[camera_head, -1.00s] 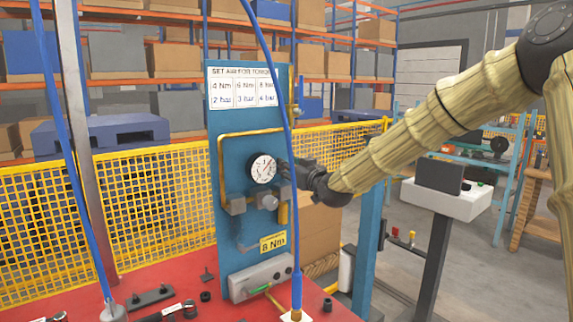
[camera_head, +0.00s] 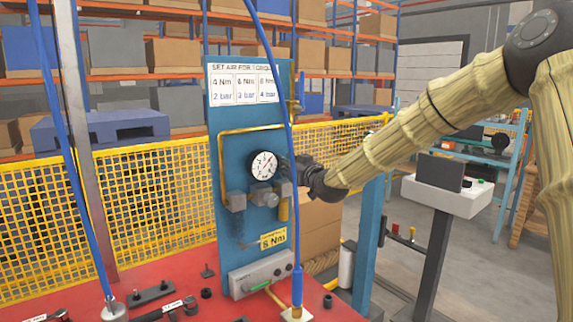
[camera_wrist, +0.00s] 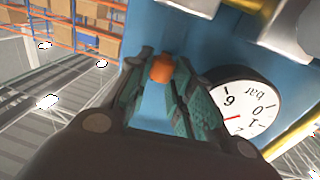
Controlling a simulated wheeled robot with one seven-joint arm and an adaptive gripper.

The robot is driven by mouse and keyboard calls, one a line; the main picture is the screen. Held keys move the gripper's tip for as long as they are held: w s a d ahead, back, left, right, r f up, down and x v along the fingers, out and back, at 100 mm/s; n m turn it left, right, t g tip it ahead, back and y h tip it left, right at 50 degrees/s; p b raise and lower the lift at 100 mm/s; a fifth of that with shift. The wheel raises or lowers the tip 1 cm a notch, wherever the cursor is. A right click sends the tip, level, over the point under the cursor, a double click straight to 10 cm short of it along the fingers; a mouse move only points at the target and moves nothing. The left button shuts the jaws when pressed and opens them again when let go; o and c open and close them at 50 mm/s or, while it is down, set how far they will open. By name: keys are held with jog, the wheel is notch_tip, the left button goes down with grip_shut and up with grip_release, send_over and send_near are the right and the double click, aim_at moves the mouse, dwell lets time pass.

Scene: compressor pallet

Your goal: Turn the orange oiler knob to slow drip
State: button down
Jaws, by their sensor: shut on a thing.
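The orange oiler knob (camera_wrist: 162,68) shows in the wrist view between the fingertips of my gripper (camera_wrist: 158,75). The teal finger pads close on it from both sides. In the head view my gripper (camera_head: 298,168) reaches from the right to the blue panel (camera_head: 228,145), just right of the pressure gauge (camera_head: 263,164). The knob cannot be made out in the head view, and the oiler's drip is not visible. The gauge also shows close beside the right finger in the wrist view (camera_wrist: 245,108), upside down.
A blue hose (camera_head: 282,110) hangs in front of the panel, close to my gripper. A regulator (camera_head: 265,196) and brass pipes (camera_head: 221,160) sit on the panel. The red bench (camera_head: 240,308) holds tools and fittings. A yellow mesh fence (camera_head: 150,205) stands behind.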

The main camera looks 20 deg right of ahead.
jog(key=shift+d+r+n+g+y+p, duration=0.1)
jog(key=shift+d+n+g+y+p, duration=0.15)
jog(key=shift+n+y+p, duration=0.5)
jog(key=shift+w+r+g+y, duration=0.1)
jog(key=shift+g+y, duration=0.15)
jog(key=shift+y, duration=0.4)
jog(key=shift+d+n+g+y+p, duration=0.15)
jog(key=shift+n+g+y+p, duration=0.25)
jog(key=shift+n+y+p, duration=0.5)
jog(key=n+g+y+p, duration=0.1)
jog(key=p, duration=0.1)
jog(key=n+g+y+p, duration=0.1)
jog(key=p, duration=0.2)
jog(key=n+g+y+p, duration=0.1)
jog(key=y+p, duration=0.1)
jog(key=p, duration=0.1)
jog(key=shift+w+d+r, duration=0.15)
jog(key=shift+w+d, duration=0.05)
jog(key=shift+w, duration=0.05)
jog(key=n+g+y+p, duration=0.2)
jog(key=g, duration=0.1)
jog(key=shift+w+d+f+n, duration=0.1)
jog(key=shift+w+f+n, duration=0.05)
jog(key=shift+f+n, duration=0.1)
jog(key=shift+w+d+n+g+y+p, duration=0.1)
jog(key=shift+n+g+y+p, duration=0.25)
jog(key=shift+n+g+y, duration=0.35)
jog(key=shift+r+g, duration=0.1)
jog(key=shift+g, duration=0.3)
